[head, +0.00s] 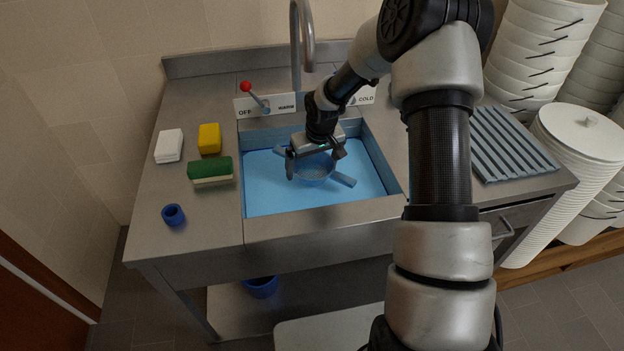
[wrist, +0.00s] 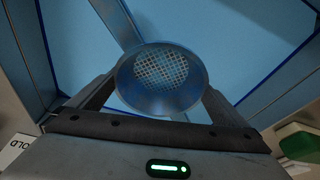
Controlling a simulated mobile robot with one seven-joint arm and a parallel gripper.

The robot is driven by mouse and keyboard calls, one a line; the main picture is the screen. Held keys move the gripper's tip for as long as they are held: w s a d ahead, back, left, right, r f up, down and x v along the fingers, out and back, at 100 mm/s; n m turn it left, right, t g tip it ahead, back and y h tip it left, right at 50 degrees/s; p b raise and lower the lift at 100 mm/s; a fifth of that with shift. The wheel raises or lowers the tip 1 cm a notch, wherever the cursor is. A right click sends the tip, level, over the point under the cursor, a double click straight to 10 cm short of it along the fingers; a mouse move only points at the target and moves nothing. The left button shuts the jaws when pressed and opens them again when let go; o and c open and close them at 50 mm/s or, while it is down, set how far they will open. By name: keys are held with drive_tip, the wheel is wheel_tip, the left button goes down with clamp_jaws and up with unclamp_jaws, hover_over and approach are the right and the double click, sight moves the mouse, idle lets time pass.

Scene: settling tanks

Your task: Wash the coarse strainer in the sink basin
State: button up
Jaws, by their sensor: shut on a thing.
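The coarse strainer (head: 314,170) is a round, bluish mesh bowl in the sink basin (head: 268,196). In the wrist view the strainer (wrist: 160,78) sits between the two fingers of my gripper (wrist: 158,98), its mesh facing the camera. In the head view my gripper (head: 316,157) reaches down into the basin, shut on the strainer. A pale blue bar (head: 343,180) runs out on both sides of the strainer; I cannot tell if it is part of it. The steel tap (head: 307,40) stands behind the basin. Its red-knobbed lever (head: 247,88) leans left, toward OFF. No water stream shows.
Left of the basin lie a white block (head: 169,146), a yellow sponge (head: 209,139), a green-topped sponge (head: 210,169) and a blue ring (head: 174,215). A ribbed grey rack (head: 512,143) lies on the right counter. Stacked white tubs (head: 545,50) stand beyond it.

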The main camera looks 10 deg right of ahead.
sight(312, 164)
drive_tip(key=shift+r+p, duration=2.95)
drive_tip(key=shift+r, duration=2)
